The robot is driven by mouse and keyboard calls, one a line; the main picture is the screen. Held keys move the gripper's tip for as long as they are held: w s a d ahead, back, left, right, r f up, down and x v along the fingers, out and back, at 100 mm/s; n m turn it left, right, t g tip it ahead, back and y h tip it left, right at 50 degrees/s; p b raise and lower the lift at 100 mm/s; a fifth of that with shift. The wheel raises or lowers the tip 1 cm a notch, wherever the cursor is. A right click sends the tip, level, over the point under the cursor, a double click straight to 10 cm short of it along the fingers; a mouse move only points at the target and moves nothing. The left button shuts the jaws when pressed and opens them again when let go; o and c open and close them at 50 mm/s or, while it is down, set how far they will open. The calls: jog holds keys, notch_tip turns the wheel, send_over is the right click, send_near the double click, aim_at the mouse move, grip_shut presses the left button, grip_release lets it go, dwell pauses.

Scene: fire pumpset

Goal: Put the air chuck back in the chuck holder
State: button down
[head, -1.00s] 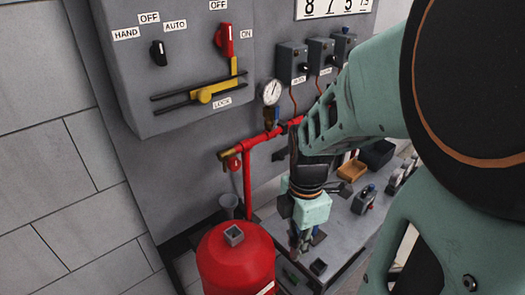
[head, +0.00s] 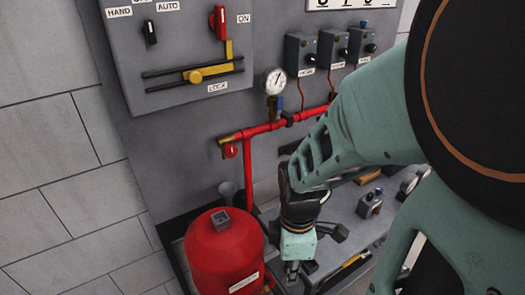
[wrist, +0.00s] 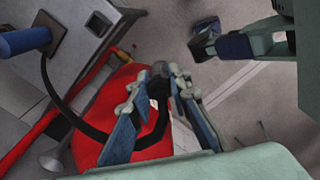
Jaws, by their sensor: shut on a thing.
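My gripper (head: 292,272) hangs just right of the red tank in the head view. In the wrist view my gripper (wrist: 160,78) has its fingertips close together on a small dark piece, the air chuck (wrist: 159,88). A black hose (wrist: 72,115) curves from it towards a blue-handled part at upper left. The chuck is hidden in the head view. A grey square socket (head: 221,219) stands on top of the red tank (head: 222,255), and a grey cup (head: 227,189) is behind it. I cannot tell which of these is the chuck holder.
The grey panel (head: 190,115) with switches stands behind. Red pipework with a gauge (head: 275,81) runs in front of it. The bench (head: 345,218) at right carries small boxes and gauges. Tiled floor and wall at left are clear.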

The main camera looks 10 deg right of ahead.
jog(key=shift+w+d+p, duration=0.35)
jog(key=shift+d+p, duration=0.05)
jog(key=shift+p, duration=1.3)
jog(key=w+d+f+b, duration=0.1)
jog(key=w+d+f, duration=0.1)
jog(key=d+f, duration=0.1)
jog(key=w+d+f+b, duration=0.1)
jog(key=w+d+f, duration=0.2)
jog(key=w+d+f+b, duration=0.1)
jog(key=w+d+f, duration=0.2)
jog(key=shift+f+b, duration=0.15)
jog(key=shift+b, duration=0.2)
jog(key=shift+w+d+f+b, duration=0.2)
jog(key=shift+f+b, duration=0.45)
jog(key=shift+f, duration=0.3)
jog(key=shift+w+d+f+b, duration=0.15)
jog(key=shift+f+b, duration=0.45)
jog(key=shift+f, duration=0.35)
jog(key=shift+s, duration=0.1)
jog(key=shift+f, duration=0.2)
jog(key=c, duration=1.8)
grip_release()
